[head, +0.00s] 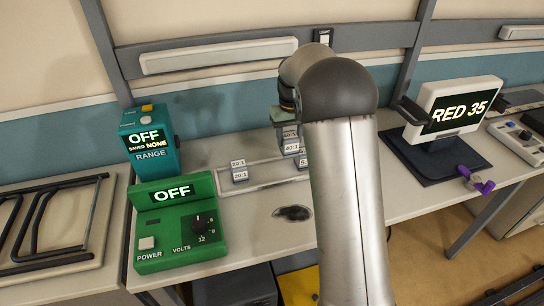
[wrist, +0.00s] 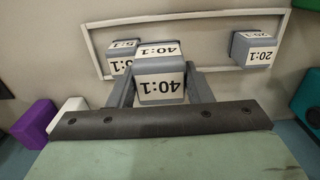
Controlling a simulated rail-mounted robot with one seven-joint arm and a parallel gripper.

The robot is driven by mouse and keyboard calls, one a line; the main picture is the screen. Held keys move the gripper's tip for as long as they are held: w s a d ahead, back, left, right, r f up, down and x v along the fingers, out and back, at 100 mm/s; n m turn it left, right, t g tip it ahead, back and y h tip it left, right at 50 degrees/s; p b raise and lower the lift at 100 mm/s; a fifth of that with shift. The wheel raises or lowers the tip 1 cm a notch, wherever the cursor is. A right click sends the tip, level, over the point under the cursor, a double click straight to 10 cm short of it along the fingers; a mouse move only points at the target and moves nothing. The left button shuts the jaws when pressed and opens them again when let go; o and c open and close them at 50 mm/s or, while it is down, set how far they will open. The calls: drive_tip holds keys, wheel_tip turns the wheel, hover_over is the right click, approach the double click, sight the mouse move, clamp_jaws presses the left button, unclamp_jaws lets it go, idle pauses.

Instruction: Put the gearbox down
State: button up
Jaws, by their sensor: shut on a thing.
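My gripper (wrist: 160,88) is shut on a grey gearbox block with white 40:1 labels (wrist: 160,66), one finger on each side. In the head view the 40:1 gearbox (head: 291,147) is partly hidden behind my arm. It is over the outlined rectangle (head: 262,184) on the bench. I cannot tell whether it touches the bench. A 5:1 gearbox (wrist: 122,56) is close beside it, partly covered by it. A 20:1 gearbox (head: 240,170) stands at the left of the rectangle; it also shows in the wrist view (wrist: 254,49).
A green power supply (head: 174,222) and a teal range box (head: 151,141), both reading OFF, stand at the left. A display reading RED 35 (head: 459,106) stands at the right with a purple object (head: 477,181) near it. A dark item (head: 292,213) lies in front of the rectangle.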

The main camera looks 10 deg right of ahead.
drive_tip(key=shift+w+a+f+p, duration=0.25)
drive_tip(key=shift+a+f, duration=0.6)
drive_tip(key=shift+f, duration=0.65)
drive_tip(key=shift+w+a+f+p, duration=0.1)
drive_tip(key=shift+w+a+f, duration=0.3)
drive_tip(key=shift+a+f, duration=0.8)
drive_tip(key=shift+w+a+f+p, duration=0.25)
drive_tip(key=shift+a+f, duration=0.2)
drive_tip(key=shift+f, duration=1.4)
drive_tip(key=shift+f, duration=0.15)
drive_tip(key=o, duration=1.2)
drive_tip(key=shift+c, duration=0.2)
